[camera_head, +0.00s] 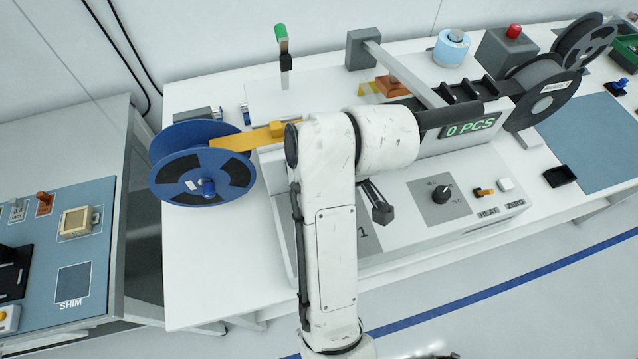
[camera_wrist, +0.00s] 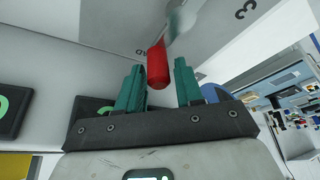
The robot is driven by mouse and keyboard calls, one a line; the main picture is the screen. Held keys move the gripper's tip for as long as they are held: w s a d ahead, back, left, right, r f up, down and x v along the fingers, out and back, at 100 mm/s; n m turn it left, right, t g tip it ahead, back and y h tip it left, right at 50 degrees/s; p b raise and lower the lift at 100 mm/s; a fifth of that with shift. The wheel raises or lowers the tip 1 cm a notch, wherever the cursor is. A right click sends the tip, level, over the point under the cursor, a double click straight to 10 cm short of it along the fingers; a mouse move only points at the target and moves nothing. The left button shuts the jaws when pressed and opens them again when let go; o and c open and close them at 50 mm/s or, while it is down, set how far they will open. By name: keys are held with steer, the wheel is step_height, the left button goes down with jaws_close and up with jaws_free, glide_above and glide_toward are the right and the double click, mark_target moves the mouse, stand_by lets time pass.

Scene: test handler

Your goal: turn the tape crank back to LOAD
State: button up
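The crank shows in the wrist view as a red cylindrical handle (camera_wrist: 158,68) on a blurred grey-green arm (camera_wrist: 183,18). A partly visible "AD" label (camera_wrist: 141,51) and a "3" (camera_wrist: 245,9) are printed on the panel around it. My gripper (camera_wrist: 159,64) has teal fingers standing apart, with the red handle between or just beyond their tips. Small gaps seem to show on both sides of the handle, so I see no clear grip. In the head view my white arm hides the crank and the gripper; a "1" (camera_head: 363,233) shows beside the arm.
A blue reel (camera_head: 170,180) with orange tape (camera_head: 245,141) is left of my arm. A black knob (camera_head: 440,195), a "0 PCS" display (camera_head: 470,128) and a dark reel (camera_head: 545,100) are to the right. A side bench (camera_head: 100,265) stands at left.

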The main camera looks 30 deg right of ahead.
steer(key=shift+o, duration=1)
steer(key=shift+f, duration=0.1)
